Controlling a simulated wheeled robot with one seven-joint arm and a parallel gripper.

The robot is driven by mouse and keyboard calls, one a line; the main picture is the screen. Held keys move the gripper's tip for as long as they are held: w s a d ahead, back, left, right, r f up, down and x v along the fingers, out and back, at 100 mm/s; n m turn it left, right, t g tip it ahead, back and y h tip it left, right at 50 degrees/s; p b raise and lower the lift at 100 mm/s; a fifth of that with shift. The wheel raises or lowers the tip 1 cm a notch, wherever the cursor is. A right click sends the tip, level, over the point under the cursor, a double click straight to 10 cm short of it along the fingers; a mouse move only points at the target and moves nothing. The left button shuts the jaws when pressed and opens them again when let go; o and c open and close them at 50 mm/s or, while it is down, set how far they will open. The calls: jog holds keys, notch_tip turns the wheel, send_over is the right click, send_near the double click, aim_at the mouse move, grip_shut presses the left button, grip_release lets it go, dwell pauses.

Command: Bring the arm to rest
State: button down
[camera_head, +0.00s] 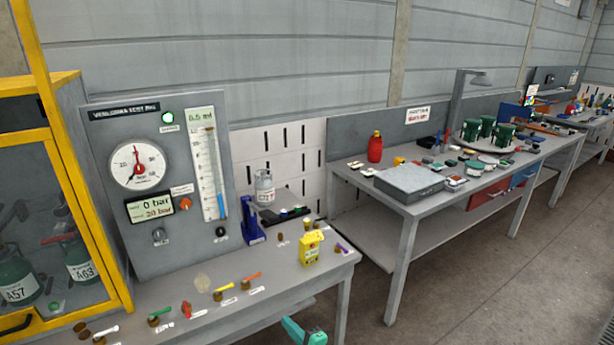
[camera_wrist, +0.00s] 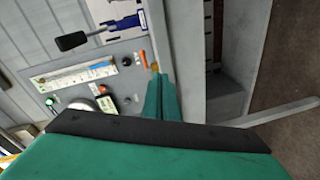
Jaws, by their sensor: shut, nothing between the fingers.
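My gripper (camera_wrist: 158,92) is teal, and its two fingers are together with nothing between them in the wrist view. In the head view a teal part of my gripper (camera_head: 292,326) shows at the bottom edge, in front of the near bench's (camera_head: 262,318) front edge. It is apart from the things on the bench. Most of my arm is out of the head view. The wrist view is turned sideways, with the test panel (camera_wrist: 75,85) to the left of the fingers.
A gauge panel (camera_head: 150,235) stands on the near bench, beside a yellow cabinet (camera_head: 125,270) with cylinders. A blue stand (camera_head: 252,225), a yellow device (camera_head: 311,247) and small valve parts are on the bench. A second bench (camera_head: 405,207) stands right. Open floor (camera_head: 490,270) lies at lower right.

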jog(key=s+a+f+m+h, duration=0.1)
jog(key=s+f+m+h, duration=0.45)
jog(key=s, duration=0.85)
jog(key=s+f+m+h, duration=0.2)
jog(key=s+f+m, duration=0.55)
jog(key=s, duration=0.75)
jog(key=s+d+r+m+h, duration=0.2)
jog(key=s+r+m, duration=0.1)
jog(key=s, duration=0.6)
jog(key=s+d+r+m+t, duration=0.1)
jog(key=s+d+r+m, duration=0.1)
jog(key=s+r, duration=0.6)
jog(key=s+d+r+m+t, duration=0.1)
jog(key=s+d+r+m, duration=0.1)
jog(key=s+r, duration=0.6)
notch_tip(320, 180, up, 4)
jog(key=shift+d+f+m+h, duration=0.15)
jog(key=shift+d+m+h, duration=0.15)
jog(key=shift+m, duration=0.3)
jog(key=shift+a, duration=0.15)
